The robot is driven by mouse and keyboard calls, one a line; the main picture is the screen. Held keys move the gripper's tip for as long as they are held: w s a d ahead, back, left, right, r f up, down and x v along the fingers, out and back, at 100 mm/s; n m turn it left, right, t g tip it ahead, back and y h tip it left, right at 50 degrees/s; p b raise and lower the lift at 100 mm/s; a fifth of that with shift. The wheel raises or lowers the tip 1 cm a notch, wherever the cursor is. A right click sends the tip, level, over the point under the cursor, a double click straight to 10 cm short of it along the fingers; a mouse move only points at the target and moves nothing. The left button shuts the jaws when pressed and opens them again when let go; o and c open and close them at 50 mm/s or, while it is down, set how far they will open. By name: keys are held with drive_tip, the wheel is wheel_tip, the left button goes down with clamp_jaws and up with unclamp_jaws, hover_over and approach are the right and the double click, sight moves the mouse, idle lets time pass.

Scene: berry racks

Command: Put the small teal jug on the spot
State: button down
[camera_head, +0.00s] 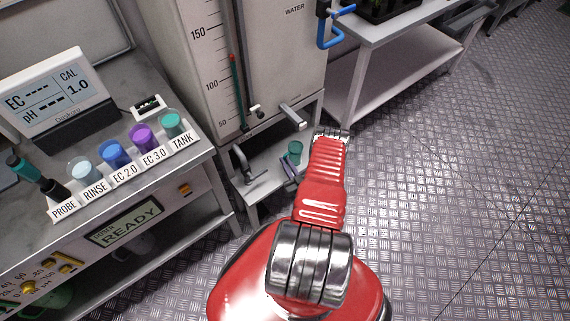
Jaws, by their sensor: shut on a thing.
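A small teal vessel (295,149), which looks like the teal jug, is at the low steel stand under the water tank, just left of my red arm. Dark grey parts that appear to be my gripper (289,166) reach it from below in the picture. My gripper is shut on it, though the contact is small and partly hidden. The jug looks about upright. I cannot tell whether its base touches the stand. The spot is not clearly visible. Another teal cup (171,122) stands by the TANK label on the left bench.
The water tank (205,70) with its scale and a tap (292,117) rises behind the stand (262,188). The left bench (150,185) holds a meter (55,95) and several labelled cups. A white table (400,50) is at upper right. The metal floor at right is clear.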

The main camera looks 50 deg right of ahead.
drive_tip(key=shift+f, duration=0.1)
drive_tip(key=c, duration=1.8)
unclamp_jaws()
drive_tip(key=shift+c, duration=0.2)
drive_tip(key=shift+s, duration=0.1)
drive_tip(key=v, duration=1.1)
drive_tip(key=shift+s, duration=0.4)
drive_tip(key=shift+a, duration=0.15)
